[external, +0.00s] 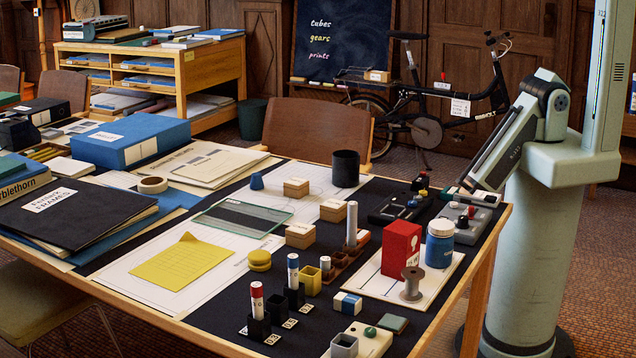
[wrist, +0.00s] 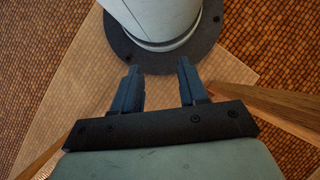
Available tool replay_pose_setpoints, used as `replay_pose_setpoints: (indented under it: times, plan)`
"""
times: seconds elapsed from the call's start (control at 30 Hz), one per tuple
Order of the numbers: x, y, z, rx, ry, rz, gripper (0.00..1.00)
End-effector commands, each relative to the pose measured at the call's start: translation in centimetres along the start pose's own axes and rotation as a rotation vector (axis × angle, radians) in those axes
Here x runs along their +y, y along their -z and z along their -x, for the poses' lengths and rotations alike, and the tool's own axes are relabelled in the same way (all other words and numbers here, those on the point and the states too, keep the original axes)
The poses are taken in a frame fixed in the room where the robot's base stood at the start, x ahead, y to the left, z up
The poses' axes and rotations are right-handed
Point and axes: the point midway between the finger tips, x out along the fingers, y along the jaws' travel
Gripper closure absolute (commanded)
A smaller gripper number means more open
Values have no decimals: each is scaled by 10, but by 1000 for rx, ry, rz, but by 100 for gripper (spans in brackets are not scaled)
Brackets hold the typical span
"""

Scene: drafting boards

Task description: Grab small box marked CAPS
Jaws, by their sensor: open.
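Three small wooden boxes with white labels stand on the table in the external view: one at the back (external: 296,187), one to its right (external: 333,209), and one nearer the front (external: 300,235). The lettering is too small to read, so I cannot tell which is marked CAPS. My gripper (wrist: 160,85) shows in the wrist view with its two dark fingers apart and nothing between them. It points at the foot of my own base, away from the boxes. I cannot make out the fingers in the external view.
A black cup (external: 345,168), a red box (external: 401,248), a blue jar (external: 440,242) and a wooden holder with a pale upright cylinder (external: 351,223) stand around the boxes. A glass plate (external: 243,217) lies to their left. Marker pens stand in front.

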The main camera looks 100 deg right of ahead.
Motion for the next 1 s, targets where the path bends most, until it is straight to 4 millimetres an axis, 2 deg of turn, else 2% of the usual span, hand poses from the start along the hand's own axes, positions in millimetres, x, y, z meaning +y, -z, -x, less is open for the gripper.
replay_pose_setpoints:
  times: [0.47,0.9,1.0]
  plan:
    - [0,0,0,0,0,0,56]
    - [0,0,0,0,0,0,15]
    - [0,0,0,0,0,0,15]
